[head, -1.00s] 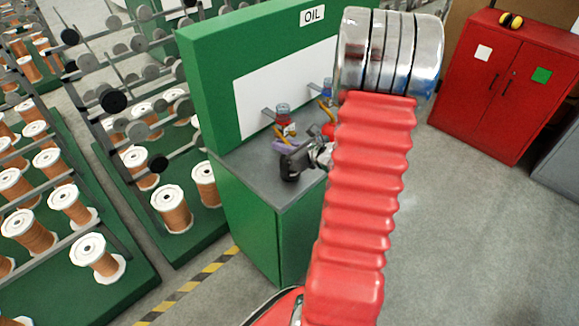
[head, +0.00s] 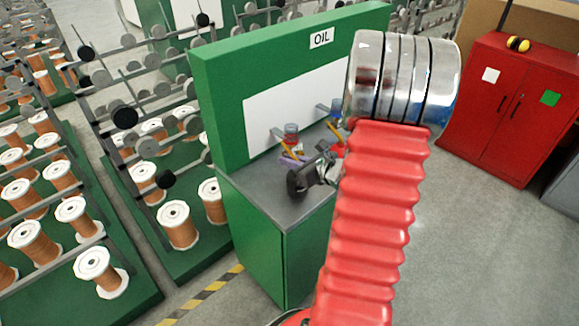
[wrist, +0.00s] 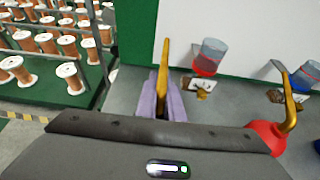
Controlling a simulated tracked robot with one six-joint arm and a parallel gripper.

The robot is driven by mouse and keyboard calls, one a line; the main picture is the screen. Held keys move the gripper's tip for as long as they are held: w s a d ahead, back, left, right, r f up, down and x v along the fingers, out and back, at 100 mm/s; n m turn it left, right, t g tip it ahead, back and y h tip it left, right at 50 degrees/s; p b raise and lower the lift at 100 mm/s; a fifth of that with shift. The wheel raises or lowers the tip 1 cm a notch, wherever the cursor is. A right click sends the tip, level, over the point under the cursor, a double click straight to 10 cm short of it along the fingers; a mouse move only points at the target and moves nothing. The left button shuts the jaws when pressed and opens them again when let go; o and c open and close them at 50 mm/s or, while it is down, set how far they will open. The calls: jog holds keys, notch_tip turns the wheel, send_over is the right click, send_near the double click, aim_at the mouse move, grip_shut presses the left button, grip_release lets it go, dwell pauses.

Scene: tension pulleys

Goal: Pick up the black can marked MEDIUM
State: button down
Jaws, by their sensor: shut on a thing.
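My gripper (wrist: 163,100) is at the middle of the wrist view, with two purple fingers shut around a gold spout or handle. In the head view the gripper (head: 290,161) is over the grey top of the green OIL stand. The body below this gold piece (wrist: 165,60) is hidden by the fingers and my dark wrist housing, so I cannot see its colour or a MEDIUM mark. A red can (wrist: 266,137) with a gold spout stands to the right. I cannot tell whether the held can touches the counter.
The green stand (head: 260,262) has a tall back panel with the sign OIL (head: 321,39). A glass jar with red liquid (wrist: 208,57) and another jar (wrist: 307,75) are close by.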

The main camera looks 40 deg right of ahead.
notch_tip(320, 180, up, 8)
jog(key=shift+r, duration=0.15)
dwell(0.3)
